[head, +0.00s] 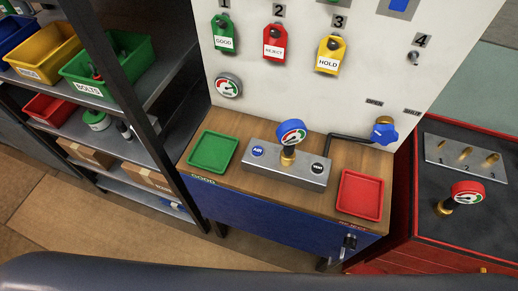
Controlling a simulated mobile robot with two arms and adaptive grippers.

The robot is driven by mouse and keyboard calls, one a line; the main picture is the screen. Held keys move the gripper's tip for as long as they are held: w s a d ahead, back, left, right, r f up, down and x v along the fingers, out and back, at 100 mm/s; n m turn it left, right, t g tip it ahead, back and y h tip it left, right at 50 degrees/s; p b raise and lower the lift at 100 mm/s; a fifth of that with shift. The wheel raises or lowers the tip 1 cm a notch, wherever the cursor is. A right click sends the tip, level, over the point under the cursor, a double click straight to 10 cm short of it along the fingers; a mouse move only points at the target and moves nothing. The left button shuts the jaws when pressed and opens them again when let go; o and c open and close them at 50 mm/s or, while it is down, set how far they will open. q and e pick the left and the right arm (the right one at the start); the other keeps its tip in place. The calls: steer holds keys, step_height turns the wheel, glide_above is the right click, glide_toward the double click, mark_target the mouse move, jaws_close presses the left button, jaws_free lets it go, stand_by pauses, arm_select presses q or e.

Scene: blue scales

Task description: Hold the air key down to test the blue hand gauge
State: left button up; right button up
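The blue hand gauge (291,132) stands upright on a brass fitting on the grey metal test block (284,174), on the wooden bench top. Its dial faces me, but the needle is too small to read surely. The blue round air key (258,151), marked AIR, is on the block's top to the left of the gauge. A black key marked VENT (318,168) is on the right end. Nothing touches either key. Neither of my grippers shows in this view.
A green tray (214,168) and a red tray (360,194) flank the block, both empty. A blue valve knob (384,135) is at the panel's lower right. A red-rimmed gauge (466,193) stands on the right cabinet. A shelf post (128,85) rises at left.

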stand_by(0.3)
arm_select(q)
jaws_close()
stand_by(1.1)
